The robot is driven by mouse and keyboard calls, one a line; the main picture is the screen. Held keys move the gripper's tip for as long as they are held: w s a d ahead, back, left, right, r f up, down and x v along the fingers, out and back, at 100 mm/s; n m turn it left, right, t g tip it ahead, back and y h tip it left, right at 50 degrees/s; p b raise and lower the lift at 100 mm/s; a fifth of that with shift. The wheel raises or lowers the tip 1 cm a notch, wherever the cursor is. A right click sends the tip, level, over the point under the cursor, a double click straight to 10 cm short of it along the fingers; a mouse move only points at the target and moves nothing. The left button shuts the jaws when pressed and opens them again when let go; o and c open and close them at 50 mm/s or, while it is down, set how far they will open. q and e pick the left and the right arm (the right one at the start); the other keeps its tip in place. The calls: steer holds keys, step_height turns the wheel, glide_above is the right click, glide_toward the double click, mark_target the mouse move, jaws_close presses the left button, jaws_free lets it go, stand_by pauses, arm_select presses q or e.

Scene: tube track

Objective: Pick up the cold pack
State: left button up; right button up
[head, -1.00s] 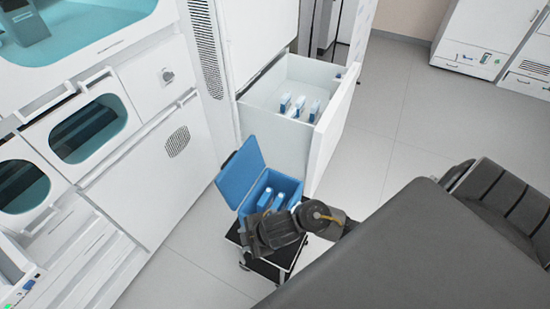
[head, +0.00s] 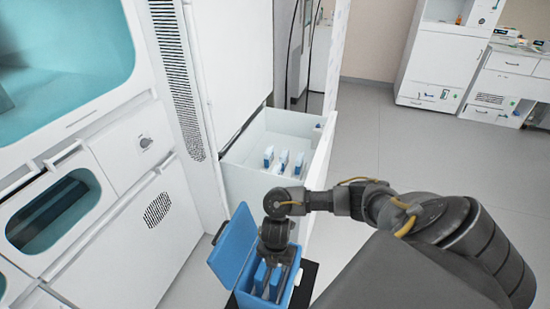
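Three small blue-and-white cold packs (head: 283,160) stand upright in the open white drawer (head: 243,150). More blue packs (head: 261,277) are inside the open blue box (head: 229,252), low in the view. My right gripper (head: 277,264) points down into the blue box, at or just above the packs there. Its fingers are small and dark against the packs, so I cannot tell whether they are open or touching a pack. My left gripper is not in view.
The blue box sits on a dark cart (head: 303,285), with its lid open to the left. White cabinets with teal windows (head: 52,212) line the left side. Grey floor (head: 376,135) is clear to the right of the drawer. More white cabinets (head: 436,60) stand at the back right.

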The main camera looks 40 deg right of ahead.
mark_target(277, 272)
step_height(277, 272, down, 4)
steer(key=shift+w+f+b, duration=0.1)
steer(key=shift+f+b, duration=0.1)
steer(key=shift+b, duration=0.3)
steer(key=shift+f, duration=0.25)
steer(key=f, duration=0.3)
steer(key=f+b, duration=0.1)
steer(key=f, duration=0.1)
steer(key=shift+d, duration=0.35)
jaws_close()
